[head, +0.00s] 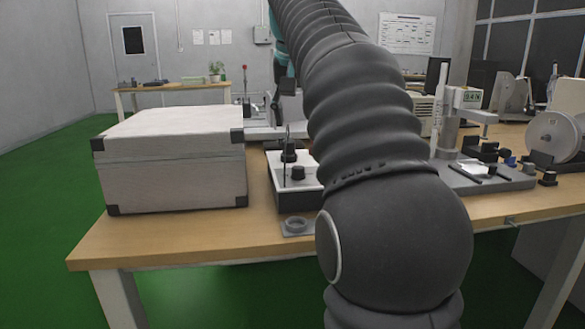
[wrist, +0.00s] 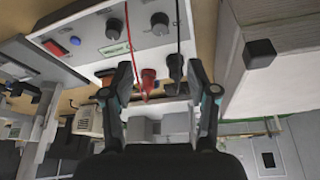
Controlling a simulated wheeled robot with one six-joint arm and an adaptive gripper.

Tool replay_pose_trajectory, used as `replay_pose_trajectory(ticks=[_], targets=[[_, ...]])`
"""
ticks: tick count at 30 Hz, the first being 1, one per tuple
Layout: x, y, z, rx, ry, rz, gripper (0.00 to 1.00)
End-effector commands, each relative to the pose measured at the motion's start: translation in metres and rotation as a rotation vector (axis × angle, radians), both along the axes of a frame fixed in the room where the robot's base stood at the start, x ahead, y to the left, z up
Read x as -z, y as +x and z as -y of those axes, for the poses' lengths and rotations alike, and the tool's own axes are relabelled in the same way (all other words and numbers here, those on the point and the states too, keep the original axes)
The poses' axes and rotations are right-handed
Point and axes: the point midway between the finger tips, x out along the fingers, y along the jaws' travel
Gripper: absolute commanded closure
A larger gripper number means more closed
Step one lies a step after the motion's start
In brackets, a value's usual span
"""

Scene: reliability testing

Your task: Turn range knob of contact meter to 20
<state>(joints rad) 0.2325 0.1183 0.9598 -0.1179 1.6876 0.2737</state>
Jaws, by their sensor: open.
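The contact meter (head: 303,186) is a small box with a white top panel and dark front, standing on the wooden table just right of a large case. In the head view its right part is hidden behind my arm. The wrist view shows the meter's panel (wrist: 85,55) with two dark round knobs, one knob (wrist: 160,23) near a black lead and another knob (wrist: 114,28) near a red lead. I cannot read their markings. My gripper (wrist: 161,75) is open, its fingers on either side of a red plug (wrist: 149,80) and a black plug (wrist: 175,68), apart from both knobs.
A large light case (head: 170,160) with black corners stands close left of the meter. A test stand (head: 450,125) and a reel (head: 553,136) stand to the right.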

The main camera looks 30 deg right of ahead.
Motion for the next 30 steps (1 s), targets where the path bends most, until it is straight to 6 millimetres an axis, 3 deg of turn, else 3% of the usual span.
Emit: replay_pose_trajectory(ticks=[18,24,30], targets=[[0.096,0.032,0.020,0.000,0.002,-0.003,0.41],[0.117,0.041,0.024,0.000,0.000,0.000,0.41],[0.125,0.044,0.026,0.000,0.001,0.000,0.41]])
